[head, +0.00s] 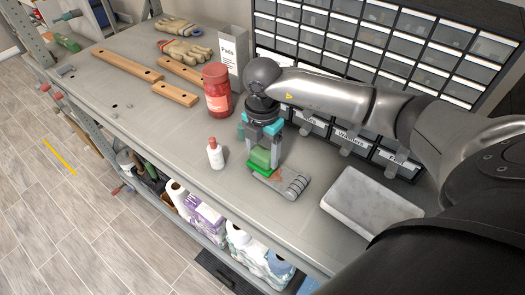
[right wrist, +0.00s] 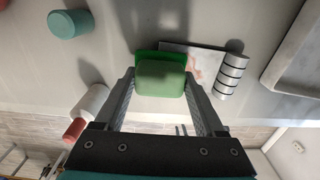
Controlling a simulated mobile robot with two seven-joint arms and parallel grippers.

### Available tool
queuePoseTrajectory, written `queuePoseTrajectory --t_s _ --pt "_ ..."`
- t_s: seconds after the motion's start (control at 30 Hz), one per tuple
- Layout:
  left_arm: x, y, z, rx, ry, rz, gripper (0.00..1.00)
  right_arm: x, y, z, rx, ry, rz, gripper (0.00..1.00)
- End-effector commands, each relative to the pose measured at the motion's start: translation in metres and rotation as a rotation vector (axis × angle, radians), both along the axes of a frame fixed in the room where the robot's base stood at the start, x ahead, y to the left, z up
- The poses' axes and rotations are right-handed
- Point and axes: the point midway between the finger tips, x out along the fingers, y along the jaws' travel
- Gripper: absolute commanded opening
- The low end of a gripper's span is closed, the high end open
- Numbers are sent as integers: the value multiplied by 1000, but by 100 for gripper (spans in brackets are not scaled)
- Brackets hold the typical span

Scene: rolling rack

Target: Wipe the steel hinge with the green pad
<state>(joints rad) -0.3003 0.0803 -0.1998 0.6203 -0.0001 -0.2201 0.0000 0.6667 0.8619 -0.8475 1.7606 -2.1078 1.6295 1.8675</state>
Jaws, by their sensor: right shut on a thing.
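The steel hinge (head: 294,186) lies on the grey rack top, with a flat leaf and a ribbed barrel at its right end. A reddish stain shows on the leaf, also in the right wrist view (right wrist: 206,66). My right gripper (head: 262,148) is shut on the green pad (head: 262,160) and points down at the hinge's left end. In the right wrist view the pad (right wrist: 161,77) sits between both fingers and overlaps the leaf's left edge. I cannot tell whether it touches the leaf. The pad hides part of the leaf. My left gripper is not in view.
A white bottle with a red cap (head: 215,154) stands close left of the gripper. A red jar (head: 217,92) stands behind it. A pale slab (head: 370,203) lies to the right. Drawer bins (head: 390,60) line the back. The front-left top is mostly clear.

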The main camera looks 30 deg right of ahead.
Motion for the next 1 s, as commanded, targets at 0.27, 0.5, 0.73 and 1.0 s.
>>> queuePoseTrajectory --t_s 0.27,0.5,0.73,1.0 --pt "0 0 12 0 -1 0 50 -21 -8 2 -3 4 0 27" --pt "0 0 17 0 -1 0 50 -35 -12 3 0 1 1 27" --pt "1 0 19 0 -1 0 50 -44 -16 2 -2 3 0 27" --pt "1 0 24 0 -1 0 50 -67 -24 0 -1 4 0 27"
